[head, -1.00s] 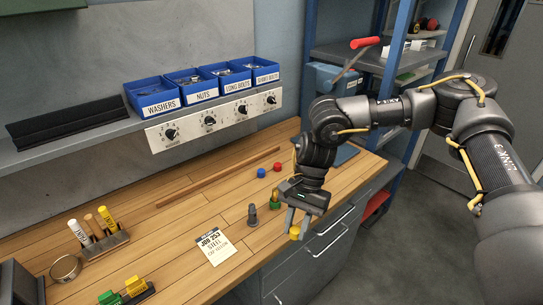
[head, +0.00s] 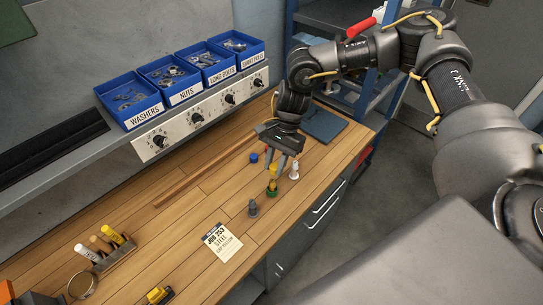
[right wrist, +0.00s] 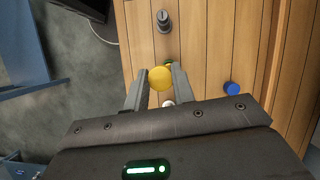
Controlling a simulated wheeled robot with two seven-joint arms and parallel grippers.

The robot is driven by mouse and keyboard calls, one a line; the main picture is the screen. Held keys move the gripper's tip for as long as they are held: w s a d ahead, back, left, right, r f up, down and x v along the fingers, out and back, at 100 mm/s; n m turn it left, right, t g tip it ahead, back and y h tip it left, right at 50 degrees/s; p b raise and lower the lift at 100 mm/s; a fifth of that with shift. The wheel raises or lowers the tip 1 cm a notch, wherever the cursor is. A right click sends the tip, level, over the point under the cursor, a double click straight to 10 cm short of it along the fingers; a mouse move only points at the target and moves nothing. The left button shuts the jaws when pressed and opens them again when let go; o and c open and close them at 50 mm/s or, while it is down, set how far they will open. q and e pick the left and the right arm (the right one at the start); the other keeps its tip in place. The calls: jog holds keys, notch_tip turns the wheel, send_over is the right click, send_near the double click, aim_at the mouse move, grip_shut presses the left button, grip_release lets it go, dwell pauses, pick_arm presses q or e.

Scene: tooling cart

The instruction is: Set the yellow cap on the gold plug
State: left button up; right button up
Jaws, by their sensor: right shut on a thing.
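My right gripper (head: 281,158) is shut on the yellow cap (head: 273,169), which shows between its fingertips. In the right wrist view the cap (right wrist: 160,78) sits between the two fingers (right wrist: 157,86). Just below it in the head view is a small green piece (head: 271,191) on the bench. A gold-coloured part seems to show between cap and green piece, perhaps the gold plug, but I cannot tell whether they touch. A grey plug (head: 252,208) stands in front, and a white plug (head: 294,170) stands to the right. My left gripper is out of view.
A job card (head: 222,243) lies on the wooden bench (head: 190,215). A marker holder (head: 112,260) stands at left. Blue bins (head: 131,101) line the shelf. The bench's front edge drops off at right.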

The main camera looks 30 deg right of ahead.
jog(key=shift+w+f, duration=0.15)
jog(key=shift+f, duration=0.55)
jog(key=f, duration=0.1)
jog(key=w+f+b, duration=0.1)
jog(key=shift+w+f, duration=0.1)
jog(key=shift+f, duration=0.2)
jog(key=shift+f+b, duration=0.15)
jog(key=shift+b, duration=0.2)
jog(key=shift+s+f, duration=0.1)
jog(key=shift+s, duration=0.2)
jog(key=shift+w+f, duration=0.1)
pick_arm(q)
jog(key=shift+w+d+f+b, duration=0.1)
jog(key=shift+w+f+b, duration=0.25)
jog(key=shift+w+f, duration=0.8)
pick_arm(e)
jog(key=shift+a+f, duration=0.1)
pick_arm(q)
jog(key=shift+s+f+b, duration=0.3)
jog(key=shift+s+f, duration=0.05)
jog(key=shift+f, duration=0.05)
